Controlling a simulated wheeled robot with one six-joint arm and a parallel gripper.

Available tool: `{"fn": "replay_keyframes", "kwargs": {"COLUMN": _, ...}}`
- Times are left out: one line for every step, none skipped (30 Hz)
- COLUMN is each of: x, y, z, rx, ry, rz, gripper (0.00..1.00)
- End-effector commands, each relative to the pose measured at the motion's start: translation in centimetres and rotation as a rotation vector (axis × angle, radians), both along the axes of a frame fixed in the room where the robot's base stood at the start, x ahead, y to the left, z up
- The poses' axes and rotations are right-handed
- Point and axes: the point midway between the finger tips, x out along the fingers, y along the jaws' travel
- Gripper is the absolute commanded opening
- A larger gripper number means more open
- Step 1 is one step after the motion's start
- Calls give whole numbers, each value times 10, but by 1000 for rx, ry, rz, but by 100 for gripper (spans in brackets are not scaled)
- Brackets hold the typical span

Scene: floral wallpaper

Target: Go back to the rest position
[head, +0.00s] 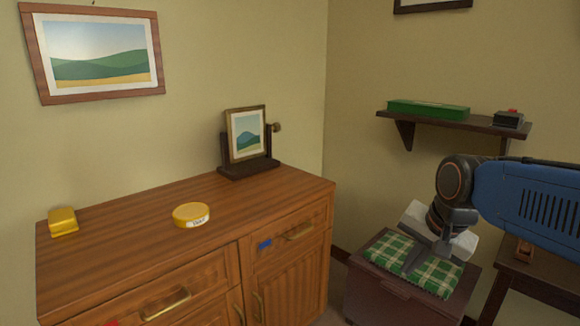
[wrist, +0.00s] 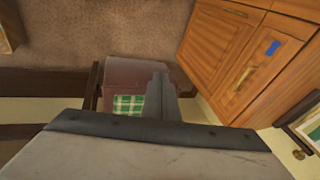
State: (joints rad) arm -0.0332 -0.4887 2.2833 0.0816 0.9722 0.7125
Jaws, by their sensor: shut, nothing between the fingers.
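My gripper (head: 412,266) is at the right of the head view, at the end of my blue arm. It points down in front of a green checked cloth (head: 441,275) on a dark brown chest (head: 375,296). In the wrist view the fingers of my gripper (wrist: 159,84) are together with nothing between them. The cloth (wrist: 128,104) and the chest (wrist: 128,72) show beyond the fingers there, partly hidden by them. I cannot tell the exact gap between the fingertips and the cloth.
A wooden cabinet (head: 120,222) holds a yellow box (head: 62,222), a round yellow tin (head: 191,213) and a framed picture on a stand (head: 246,136). A wall shelf (head: 455,122) bears a green box (head: 428,109) and a dark device (head: 508,119). A dark side table (head: 540,285) stands right of the chest.

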Motion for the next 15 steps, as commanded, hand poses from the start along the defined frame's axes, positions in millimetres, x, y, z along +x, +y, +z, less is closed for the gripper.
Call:
{"fn": "replay_keyframes", "kwargs": {"x": -17, "y": -4, "z": -5, "rx": -33, "ry": -12, "rz": 61, "gripper": 0}}
{"fn": "replay_keyframes", "kwargs": {"x": -26, "y": -6, "z": -9, "rx": -57, "ry": -18, "rz": 105, "gripper": 0}}
{"fn": "replay_keyframes", "kwargs": {"x": -38, "y": -9, "z": -14, "rx": -89, "ry": -27, "rz": 163, "gripper": 0}}
{"fn": "replay_keyframes", "kwargs": {"x": -47, "y": -11, "z": -18, "rx": -111, "ry": -32, "rz": 206, "gripper": 0}}
{"fn": "replay_keyframes", "kwargs": {"x": -56, "y": -12, "z": -22, "rx": -134, "ry": -36, "rz": 249, "gripper": 0}}
{"fn": "replay_keyframes", "kwargs": {"x": -67, "y": -15, "z": -28, "rx": -165, "ry": -44, "rz": 306, "gripper": 0}}
{"fn": "replay_keyframes", "kwargs": {"x": -75, "y": -17, "z": -32, "rx": -186, "ry": -47, "rz": 345, "gripper": 0}}
{"fn": "replay_keyframes", "kwargs": {"x": -82, "y": -18, "z": -36, "rx": -209, "ry": -51, "rz": 386, "gripper": 0}}
{"fn": "replay_keyframes", "kwargs": {"x": -92, "y": -20, "z": -42, "rx": -235, "ry": -55, "rz": 433, "gripper": 0}}
{"fn": "replay_keyframes", "kwargs": {"x": -98, "y": -22, "z": -46, "rx": -254, "ry": -57, "rz": 468, "gripper": 0}}
{"fn": "replay_keyframes", "kwargs": {"x": -103, "y": -23, "z": -50, "rx": -271, "ry": -60, "rz": 498, "gripper": 0}}
{"fn": "replay_keyframes", "kwargs": {"x": -110, "y": -24, "z": -54, "rx": -291, "ry": -62, "rz": 535, "gripper": 0}}
{"fn": "replay_keyframes", "kwargs": {"x": -114, "y": -25, "z": -57, "rx": -304, "ry": -64, "rz": 560, "gripper": 0}}
{"fn": "replay_keyframes", "kwargs": {"x": -118, "y": -26, "z": -60, "rx": -316, "ry": -65, "rz": 581, "gripper": 0}}
{"fn": "replay_keyframes", "kwargs": {"x": -121, "y": -27, "z": -62, "rx": -328, "ry": -66, "rz": 604, "gripper": 0}}
